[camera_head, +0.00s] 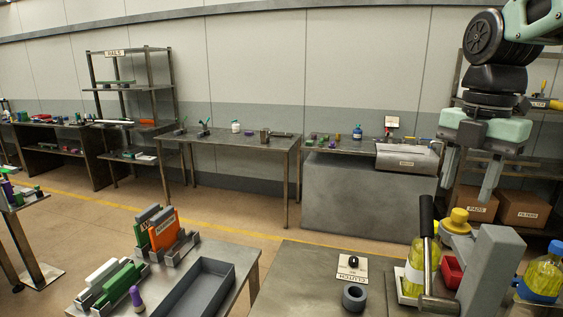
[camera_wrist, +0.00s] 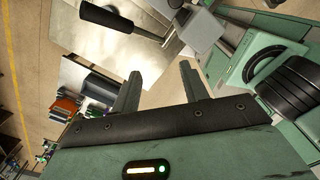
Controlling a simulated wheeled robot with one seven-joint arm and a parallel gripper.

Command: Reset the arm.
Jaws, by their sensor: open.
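My gripper (camera_head: 469,172) hangs at the upper right of the head view, above the right-hand table. Its two fingers point down and stand apart, with nothing between them. In the wrist view my gripper (camera_wrist: 160,92) also shows its fingers spread and empty. A black-handled tool (camera_head: 426,236) stands upright below it in the head view, and its black handle (camera_wrist: 105,17) shows at the top of the wrist view.
The near right table holds a clutch switch (camera_head: 352,268), a dark ring (camera_head: 354,297), a grey post (camera_head: 490,275) and yellow bottles (camera_head: 543,277). The near left table holds a grey tray (camera_head: 197,290) and an orange block (camera_head: 163,232).

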